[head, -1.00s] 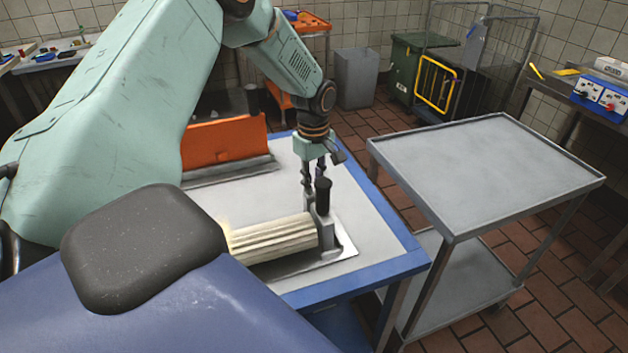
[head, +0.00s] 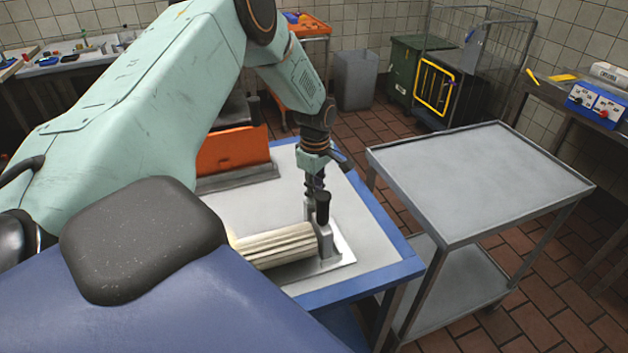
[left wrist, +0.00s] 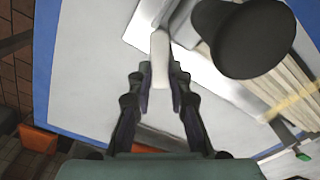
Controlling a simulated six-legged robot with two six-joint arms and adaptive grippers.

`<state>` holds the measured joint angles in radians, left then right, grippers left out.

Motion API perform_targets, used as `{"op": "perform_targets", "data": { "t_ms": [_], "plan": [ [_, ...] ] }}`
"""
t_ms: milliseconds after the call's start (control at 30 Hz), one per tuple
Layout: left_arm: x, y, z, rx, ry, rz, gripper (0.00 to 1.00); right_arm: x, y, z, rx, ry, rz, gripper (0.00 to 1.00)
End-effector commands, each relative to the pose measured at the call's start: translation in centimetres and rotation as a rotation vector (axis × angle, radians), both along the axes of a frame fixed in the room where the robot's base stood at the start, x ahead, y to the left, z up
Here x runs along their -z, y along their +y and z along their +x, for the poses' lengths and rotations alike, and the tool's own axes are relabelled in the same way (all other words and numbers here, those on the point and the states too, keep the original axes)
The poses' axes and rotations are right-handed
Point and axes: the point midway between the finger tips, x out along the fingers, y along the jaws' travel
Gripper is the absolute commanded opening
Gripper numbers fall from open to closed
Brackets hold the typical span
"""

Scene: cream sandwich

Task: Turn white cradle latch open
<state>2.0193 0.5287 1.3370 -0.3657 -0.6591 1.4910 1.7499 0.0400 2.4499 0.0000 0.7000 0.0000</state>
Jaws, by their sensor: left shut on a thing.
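My left gripper (head: 314,196) points down at the cradle on the table. In the left wrist view the two dark fingers (left wrist: 160,90) are closed on the sides of a narrow white latch (left wrist: 160,58). A black knob (head: 322,207) stands upright beside the fingers, and it looms large in the left wrist view (left wrist: 245,38). A cream ribbed roller (head: 275,246) lies on the cradle, its right end against the grey end bracket (head: 326,240). The latch is mostly hidden in the head view. My right gripper is not in view.
The cradle sits on a blue-edged table (head: 360,220) with a pale top. An orange panel (head: 233,150) stands behind the roller. An empty grey trolley (head: 480,180) stands to the right, a gap away from the table.

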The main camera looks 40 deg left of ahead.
Motion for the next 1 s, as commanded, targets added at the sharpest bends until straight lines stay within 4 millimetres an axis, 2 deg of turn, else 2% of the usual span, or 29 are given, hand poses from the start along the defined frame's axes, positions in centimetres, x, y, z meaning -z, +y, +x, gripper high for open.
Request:
{"op": "perform_targets", "data": {
  "t_ms": [33,400,700,1000],
  "plan": [
    [-0.6,-0.1,-0.1,-0.046,0.006,-0.001,0.00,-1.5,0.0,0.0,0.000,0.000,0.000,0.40],
    [-0.4,0.0,0.5,-0.399,0.005,-0.001,0.00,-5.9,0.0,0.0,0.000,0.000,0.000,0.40],
    [-0.3,0.3,0.9,-0.671,0.003,-0.001,0.00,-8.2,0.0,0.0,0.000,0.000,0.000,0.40],
    [-0.2,0.5,1.2,-0.876,0.002,-0.003,0.00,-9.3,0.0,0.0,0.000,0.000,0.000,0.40]
  ]
}}
